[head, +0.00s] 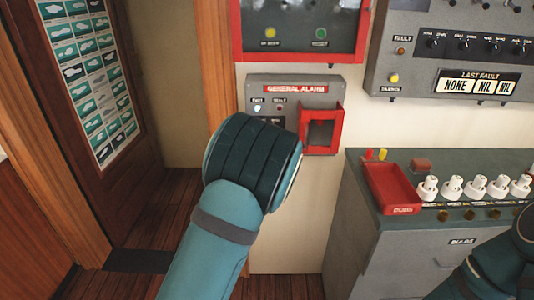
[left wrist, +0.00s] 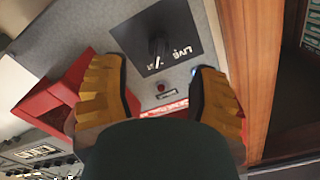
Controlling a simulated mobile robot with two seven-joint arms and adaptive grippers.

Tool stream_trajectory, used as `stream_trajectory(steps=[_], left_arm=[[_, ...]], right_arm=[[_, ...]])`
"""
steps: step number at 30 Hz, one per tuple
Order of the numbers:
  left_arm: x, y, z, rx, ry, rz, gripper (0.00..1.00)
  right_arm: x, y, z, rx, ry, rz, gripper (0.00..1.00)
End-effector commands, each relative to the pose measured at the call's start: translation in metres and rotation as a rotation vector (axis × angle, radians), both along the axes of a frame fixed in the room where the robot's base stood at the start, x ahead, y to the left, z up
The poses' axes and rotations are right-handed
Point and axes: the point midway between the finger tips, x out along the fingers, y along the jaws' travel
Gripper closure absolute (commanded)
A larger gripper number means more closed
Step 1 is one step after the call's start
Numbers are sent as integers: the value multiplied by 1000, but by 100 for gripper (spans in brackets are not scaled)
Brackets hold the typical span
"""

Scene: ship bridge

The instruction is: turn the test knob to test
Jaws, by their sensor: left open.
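The black test knob (left wrist: 158,46) sits on a dark square plate (left wrist: 178,28) in the left wrist view, where the panel appears upside down. The word LIVE shows beside the knob; a TEST label cannot be read. My left gripper (left wrist: 160,90) is open, its two yellow-and-black fingers apart and empty, with the knob beyond them, between their lines. In the head view the grey general alarm panel (head: 318,90) is on the wall; my left wrist hides its lower part, the knob and my fingers. My right gripper is not in view; only part of that arm shows.
A red open-fronted box (head: 337,128) juts from the panel's right side, close to my left finger in the wrist view (left wrist: 60,92). A red-framed cabinet (head: 300,52) is above. A grey console (head: 385,218) with a red tray (head: 390,190) and white knobs stands right.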

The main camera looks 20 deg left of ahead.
Motion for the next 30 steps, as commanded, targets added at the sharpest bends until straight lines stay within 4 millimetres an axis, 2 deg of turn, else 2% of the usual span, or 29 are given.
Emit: stream_trajectory(steps=[3,9,23,26,29,30], left_arm=[[-20,-6,0,-1,0,-1,40],[-41,-12,0,1,0,-1,40],[-46,-12,-3,-3,7,-1,40],[-51,-9,-25,-36,58,-1,40],[-65,-6,-71,-112,169,-5,40],[-74,-5,-94,-156,229,-5,40]], right_arm=[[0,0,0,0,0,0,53],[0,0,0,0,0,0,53],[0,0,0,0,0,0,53],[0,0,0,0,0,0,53],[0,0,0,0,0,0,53],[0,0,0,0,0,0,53]])
